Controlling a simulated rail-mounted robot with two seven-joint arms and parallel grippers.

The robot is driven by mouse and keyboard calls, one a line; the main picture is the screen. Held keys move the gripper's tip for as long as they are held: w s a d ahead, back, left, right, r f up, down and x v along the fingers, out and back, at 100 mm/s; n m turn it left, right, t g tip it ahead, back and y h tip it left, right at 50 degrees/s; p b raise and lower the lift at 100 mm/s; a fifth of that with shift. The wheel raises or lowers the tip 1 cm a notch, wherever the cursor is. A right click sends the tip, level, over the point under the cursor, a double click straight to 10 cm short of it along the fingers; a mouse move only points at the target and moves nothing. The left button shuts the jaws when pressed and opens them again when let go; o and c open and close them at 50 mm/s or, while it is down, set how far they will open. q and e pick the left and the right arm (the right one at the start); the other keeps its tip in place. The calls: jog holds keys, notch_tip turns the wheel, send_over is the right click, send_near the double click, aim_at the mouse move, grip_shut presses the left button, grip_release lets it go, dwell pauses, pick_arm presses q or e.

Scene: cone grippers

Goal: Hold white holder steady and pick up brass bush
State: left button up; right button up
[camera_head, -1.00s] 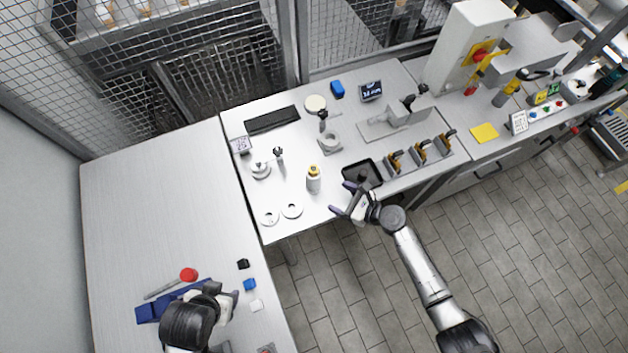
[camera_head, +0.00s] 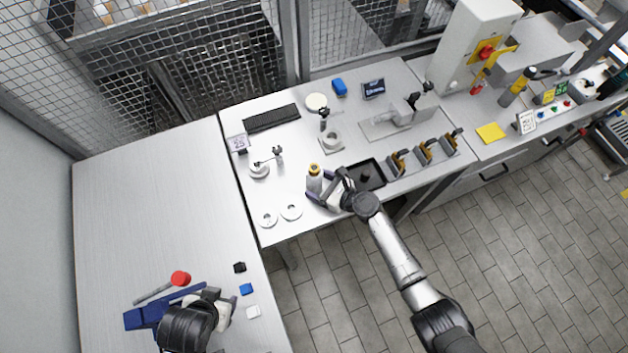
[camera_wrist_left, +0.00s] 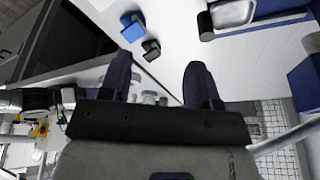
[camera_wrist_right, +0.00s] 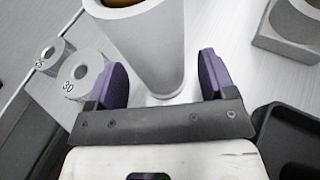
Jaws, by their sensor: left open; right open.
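The white holder (camera_head: 314,185) stands upright on the right-hand table, with the yellow brass bush (camera_head: 314,168) at its top. In the right wrist view the holder (camera_wrist_right: 150,50) looms close as a pale cylinder, and the brass (camera_wrist_right: 122,3) shows at the top edge. My right gripper (camera_head: 325,185) is open at the holder, its purple fingers (camera_wrist_right: 160,80) on either side of the holder's lower part; I cannot tell whether they touch it. My left gripper (camera_head: 222,300) is open and empty over the left-hand table, far from the holder.
Flat white rings (camera_head: 291,212) lie in front of the holder. A black tray (camera_head: 372,178) is right beside my right gripper. A grey ring block (camera_head: 331,140) stands behind. Near my left gripper are a red-headed tool (camera_head: 180,278) and small blue (camera_head: 246,289), black and white blocks.

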jog(key=shift+w+a+f, duration=0.15)
jog(key=shift+w+a, duration=0.1)
jog(key=shift+a, duration=0.05)
jog(key=shift+c, duration=0.4)
jog(key=c, duration=0.7)
jog(key=shift+o, duration=0.2)
